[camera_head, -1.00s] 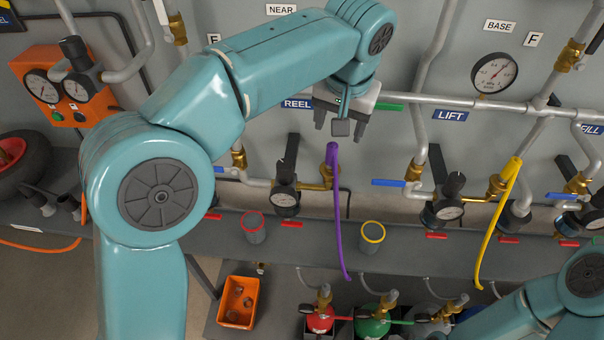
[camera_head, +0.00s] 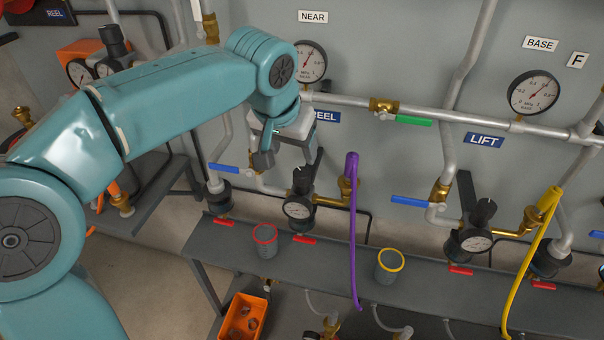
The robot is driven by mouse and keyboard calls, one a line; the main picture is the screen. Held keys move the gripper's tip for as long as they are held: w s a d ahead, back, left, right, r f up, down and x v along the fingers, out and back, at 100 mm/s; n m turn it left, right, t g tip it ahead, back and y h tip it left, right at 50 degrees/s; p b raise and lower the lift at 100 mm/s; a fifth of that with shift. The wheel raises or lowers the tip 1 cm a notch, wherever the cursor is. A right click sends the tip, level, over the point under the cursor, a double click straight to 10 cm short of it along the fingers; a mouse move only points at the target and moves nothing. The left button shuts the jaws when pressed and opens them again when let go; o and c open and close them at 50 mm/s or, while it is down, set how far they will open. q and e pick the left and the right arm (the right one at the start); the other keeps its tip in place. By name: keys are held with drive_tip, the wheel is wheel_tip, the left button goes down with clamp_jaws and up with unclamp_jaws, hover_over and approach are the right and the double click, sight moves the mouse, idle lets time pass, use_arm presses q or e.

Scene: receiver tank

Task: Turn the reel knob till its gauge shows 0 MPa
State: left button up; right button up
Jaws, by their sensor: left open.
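The reel regulator stands below the REEL label (camera_head: 327,116), with a black knob (camera_head: 302,180) on top and a small round gauge (camera_head: 298,209) on its front. The gauge's reading is too small to tell. My left gripper (camera_head: 286,157) is open and points down, just above and slightly left of the knob in the picture. Its fingers look apart from the knob, and nothing shows between them. My right gripper is not in view.
A purple hose (camera_head: 353,230) hangs right of the knob. A blue-handled valve (camera_head: 223,168) is to the left and a red lever (camera_head: 304,240) below. Red-rimmed (camera_head: 265,240) and yellow-rimmed (camera_head: 390,266) cups stand on the shelf. The lift regulator (camera_head: 474,240) is farther right.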

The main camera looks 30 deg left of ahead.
sight(303, 172)
use_arm(q)
drive_tip(key=b+x, duration=0.1)
drive_tip(key=x, duration=0.8)
drive_tip(key=shift+w+f, duration=0.15)
drive_tip(key=shift+f, duration=0.2)
drive_tip(key=c, duration=1)
drive_tip(key=shift+c, duration=0.2)
drive_tip(key=shift+n, duration=0.3)
drive_tip(key=shift+d+n+y+b, duration=0.1)
drive_tip(key=shift+n+y+b, duration=0.35)
drive_tip(key=shift+n, duration=0.15)
drive_tip(key=n+y, duration=0.1)
drive_tip(key=n, duration=0.1)
drive_tip(key=shift+d+n+g+b, duration=0.1)
drive_tip(key=shift+n+g+b, duration=0.2)
drive_tip(key=shift+b, duration=0.05)
drive_tip(key=shift+w+n+g+y, duration=0.1)
drive_tip(key=shift+n+g+y, duration=0.2)
drive_tip(key=shift+n, duration=0.8)
drive_tip(key=shift+n+g+y, duration=0.2)
drive_tip(key=shift+n+y, duration=0.15)
drive_tip(key=shift+n, duration=0.75)
